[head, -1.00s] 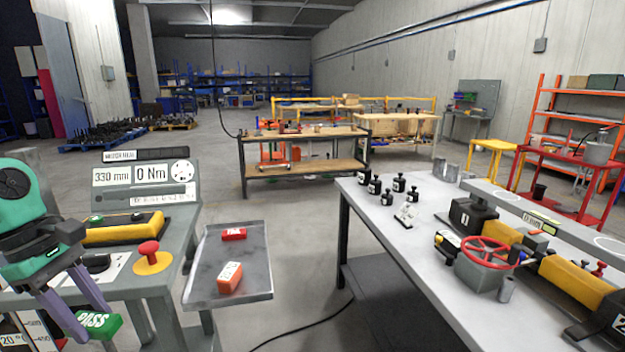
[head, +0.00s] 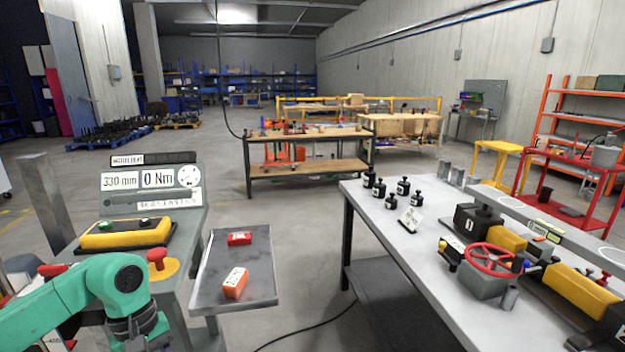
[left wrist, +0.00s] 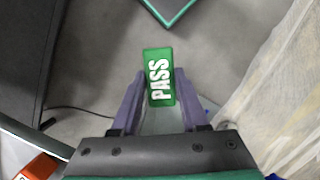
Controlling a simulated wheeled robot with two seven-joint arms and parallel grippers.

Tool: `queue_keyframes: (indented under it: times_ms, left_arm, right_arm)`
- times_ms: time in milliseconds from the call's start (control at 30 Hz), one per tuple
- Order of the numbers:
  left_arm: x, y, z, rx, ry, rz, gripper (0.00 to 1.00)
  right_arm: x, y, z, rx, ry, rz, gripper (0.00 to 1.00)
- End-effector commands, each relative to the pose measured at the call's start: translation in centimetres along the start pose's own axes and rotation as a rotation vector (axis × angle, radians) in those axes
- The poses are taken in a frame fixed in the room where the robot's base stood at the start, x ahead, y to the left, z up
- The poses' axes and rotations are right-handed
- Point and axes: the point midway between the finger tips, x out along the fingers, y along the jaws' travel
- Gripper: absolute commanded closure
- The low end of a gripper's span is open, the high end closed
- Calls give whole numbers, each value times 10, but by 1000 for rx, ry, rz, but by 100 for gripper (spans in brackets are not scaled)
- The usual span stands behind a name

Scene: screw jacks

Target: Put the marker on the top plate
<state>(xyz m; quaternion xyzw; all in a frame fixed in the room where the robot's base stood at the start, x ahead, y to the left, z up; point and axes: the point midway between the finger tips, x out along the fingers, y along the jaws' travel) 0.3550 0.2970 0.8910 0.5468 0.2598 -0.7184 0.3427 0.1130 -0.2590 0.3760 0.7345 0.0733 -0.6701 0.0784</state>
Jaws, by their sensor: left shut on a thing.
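The marker is a green block (left wrist: 159,76) with white "PASS" lettering, seen in the left wrist view. My left gripper (left wrist: 161,96) is shut on it, one purple finger on each side. A grey surface with a green edge (left wrist: 172,10) shows at the top of that view, apart from the block; I cannot tell whether it is the top plate. In the head view my green left arm fills the lower left, and the gripper and marker are out of sight. My right gripper is in neither view.
A grey tray (head: 208,285) holds two red-orange blocks (head: 235,283). Left of it is a console (head: 190,225) with a red knob (head: 157,258). At right, a table (head: 385,240) carries small black weights (head: 379,188) and a jack with a red handwheel (head: 490,256). Floor lies open between.

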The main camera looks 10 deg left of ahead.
Motion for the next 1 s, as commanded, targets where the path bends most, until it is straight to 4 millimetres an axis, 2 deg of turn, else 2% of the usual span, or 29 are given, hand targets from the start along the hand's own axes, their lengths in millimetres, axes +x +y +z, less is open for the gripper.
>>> queue_keyframes:
  times_ms: [33, 200, 333, 467, 700, 767, 867, 1000]
  left_arm:
    - [6, 14, 11, 101, -3, -18, 100]
    - [36, 62, 51, 533, 3, -141, 100]
    - [46, 86, 72, 771, 3, -212, 100]
    - [50, 93, 79, 859, 1, -240, 100]
    - [52, 93, 78, 859, -1, -240, 100]
    - [61, 93, 77, 856, -5, -238, 100]
    - [102, 92, 70, 844, -18, -235, 100]
    - [182, 80, 59, 840, -18, -234, 100]
  right_arm:
    - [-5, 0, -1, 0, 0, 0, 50]
    - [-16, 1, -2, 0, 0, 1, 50]
    - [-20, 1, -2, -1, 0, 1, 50]
    - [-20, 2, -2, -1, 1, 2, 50]
    - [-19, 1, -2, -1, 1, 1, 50]
    - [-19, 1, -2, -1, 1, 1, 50]
    - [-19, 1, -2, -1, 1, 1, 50]
    - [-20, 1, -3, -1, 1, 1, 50]
